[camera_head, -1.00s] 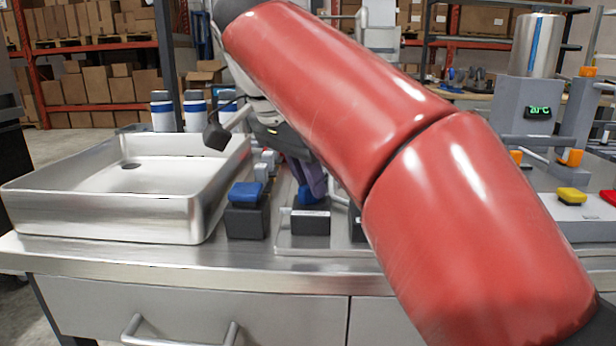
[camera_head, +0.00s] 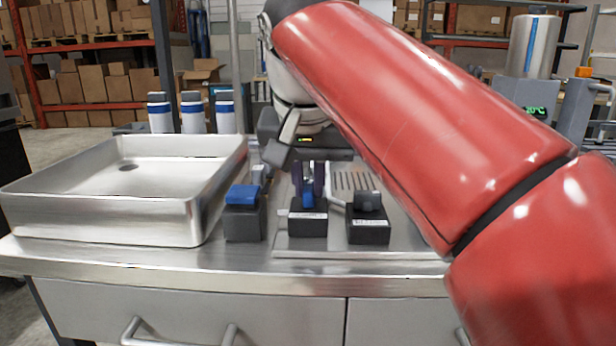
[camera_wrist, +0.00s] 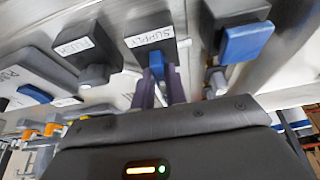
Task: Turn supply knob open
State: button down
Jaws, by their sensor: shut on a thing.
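The supply knob (camera_head: 308,203) is a blue handle on a small black block (camera_head: 308,222) at the front of the metal counter. In the wrist view the block (camera_wrist: 143,42) carries a SUPPLY label, and the blue knob (camera_wrist: 157,64) lies between my fingers. My gripper (camera_head: 308,188) reaches down from behind with its purple fingers on either side of the knob. The gripper also shows in the wrist view (camera_wrist: 160,88), shut on the knob. Its fingers partly cover the handle, so its exact angle is hard to read.
A black block with a dark knob, labelled FLUSH in the wrist view (camera_wrist: 84,46), stands close on the right (camera_head: 368,228). A block with another blue knob (camera_head: 243,212) stands close on the left. Beyond it is a steel sink (camera_head: 100,218). White bottles (camera_head: 194,115) stand behind.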

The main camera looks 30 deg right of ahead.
jog(key=shift+n, duration=0.3)
jog(key=c, duration=1.4)
grip_release()
jog(key=shift+c, duration=0.2)
jog(key=v, duration=0.7)
jog(key=shift+s+r, duration=0.2)
jog(key=shift+r, duration=0.15)
